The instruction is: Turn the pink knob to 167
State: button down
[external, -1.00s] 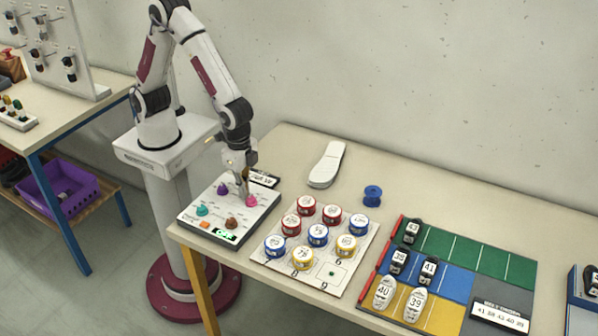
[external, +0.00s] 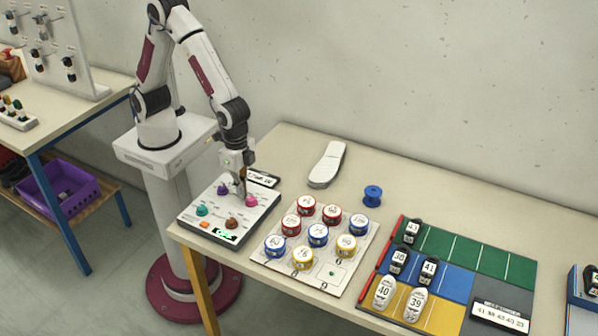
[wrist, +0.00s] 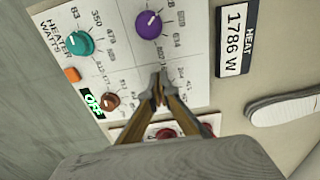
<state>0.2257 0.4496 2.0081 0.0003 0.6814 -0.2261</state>
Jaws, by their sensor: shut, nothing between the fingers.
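The pink knob (external: 251,201) sits on the right part of the control panel (external: 213,233) in the external view. My gripper (external: 243,197) is shut and empty, with its tips pointing down just to the left of the pink knob; I cannot tell whether they touch it. In the wrist view my gripper (wrist: 158,78) reaches over the printed panel face, and I cannot make out the pink knob there; the fingers likely hide it. Its pointer and setting are not readable.
Purple (wrist: 149,25), teal (wrist: 79,43) and brown (wrist: 110,101) knobs are close by on the panel, with an orange button (wrist: 72,74) and a green display (wrist: 93,103). A board of round tins (external: 318,236) stands to the right. A white shoe sole (external: 327,165) lies behind.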

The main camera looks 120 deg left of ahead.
jog(key=shift+r, duration=0.1)
jog(key=shift+r, duration=2.9)
jog(key=shift+s+f, duration=0.1)
jog(key=shift+s, duration=0.2)
jog(key=s+a+r+t, duration=0.2)
jog(key=s+a+r, duration=0.3)
jog(key=s+r, duration=0.3)
jog(key=s+a+r+t, duration=0.3)
jog(key=s+a+r, duration=0.2)
jog(key=s+r, duration=0.3)
jog(key=s, duration=0.4)
jog(key=shift+s+r+t, duration=0.25)
jog(key=shift+s+t, duration=0.05)
jog(key=shift+s, duration=0.1)
